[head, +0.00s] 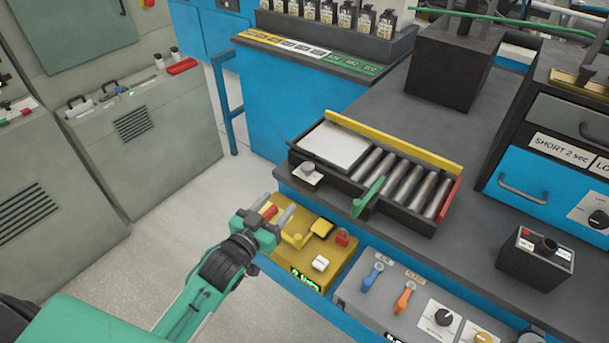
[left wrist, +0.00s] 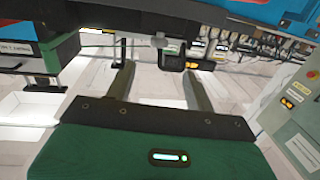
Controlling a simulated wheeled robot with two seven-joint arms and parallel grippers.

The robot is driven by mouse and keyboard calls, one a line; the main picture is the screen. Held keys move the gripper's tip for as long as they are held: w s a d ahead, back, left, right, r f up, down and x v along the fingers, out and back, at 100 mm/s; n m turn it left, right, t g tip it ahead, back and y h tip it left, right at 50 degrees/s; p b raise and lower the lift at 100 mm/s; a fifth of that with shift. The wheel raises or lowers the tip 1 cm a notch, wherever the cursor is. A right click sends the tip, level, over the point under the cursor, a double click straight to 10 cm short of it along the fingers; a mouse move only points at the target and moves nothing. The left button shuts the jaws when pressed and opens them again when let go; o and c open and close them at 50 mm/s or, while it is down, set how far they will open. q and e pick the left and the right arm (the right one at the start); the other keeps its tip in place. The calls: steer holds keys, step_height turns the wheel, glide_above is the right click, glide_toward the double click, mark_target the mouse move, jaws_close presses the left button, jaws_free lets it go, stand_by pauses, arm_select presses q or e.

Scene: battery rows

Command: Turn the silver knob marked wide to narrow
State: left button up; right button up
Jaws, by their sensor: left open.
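A small silver-grey knob (head: 308,168) sits on a white label plate at the near left corner of the roller tray (head: 330,180). The lettering on its plate is too small to read. My left gripper (head: 277,207) is in front of the bench edge, just left of and nearer than the knob, apart from it. It is open and empty. In the left wrist view, its two grey fingers (left wrist: 161,80) are spread with a gap between them. A small pale knob-like part shows beyond the fingers there, but I cannot tell for sure what it is. My right gripper is out of view.
A yellow control box (head: 318,245) lies below and right of my left gripper. A green lever (head: 368,197) stands right of the knob on the tray front. A grey panel (head: 385,310) with blue and orange switches is at the bottom. Open floor lies left.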

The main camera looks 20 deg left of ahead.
mark_target(304, 171)
arm_select(q)
steer(key=x, duration=0.4)
steer(key=p+x, duration=0.1)
steer(key=x, duration=0.3)
steer(key=p+x, duration=0.1)
steer(key=x, duration=0.3)
steer(key=shift+w+r, duration=0.2)
steer(key=shift+r, duration=0.1)
steer(key=shift+w+d, duration=0.2)
steer(key=shift+w, duration=0.5)
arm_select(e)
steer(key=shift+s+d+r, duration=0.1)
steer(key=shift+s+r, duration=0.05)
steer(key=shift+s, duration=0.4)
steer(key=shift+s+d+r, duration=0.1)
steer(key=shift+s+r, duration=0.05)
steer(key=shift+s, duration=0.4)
arm_select(q)
steer(key=c, duration=0.9)
steer(key=shift+c, duration=0.2)
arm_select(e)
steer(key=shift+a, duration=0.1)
